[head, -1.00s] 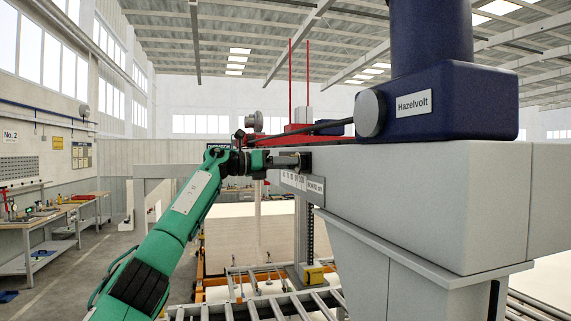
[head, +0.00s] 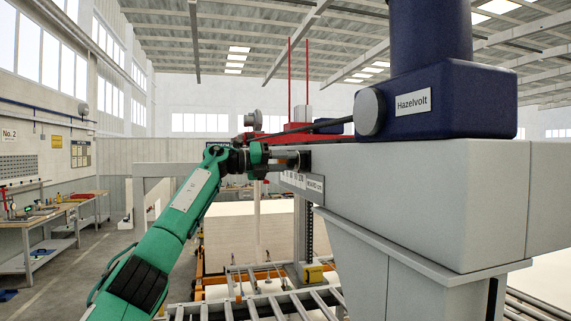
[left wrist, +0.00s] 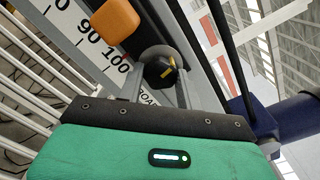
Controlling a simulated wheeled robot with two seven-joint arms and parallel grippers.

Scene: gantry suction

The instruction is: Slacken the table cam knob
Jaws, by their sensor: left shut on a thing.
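The cam knob (left wrist: 160,72) is a small black knob with a yellow mark, in front of a round grey disc on the grey beam. In the left wrist view it sits between the fingers of my left gripper (left wrist: 160,84), which is shut on it. In the head view my left gripper (head: 290,160) reaches the left end of the grey beam (head: 430,190). The knob is hidden there by the gripper. My right gripper is out of view.
A white scale plate (left wrist: 85,40) with black numbers and an orange block (left wrist: 115,20) lie close to the fingers. A blue Hazelvolt housing (head: 440,105) stands on the beam. A roller conveyor (head: 265,305) runs below. A workbench (head: 40,225) stands far left.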

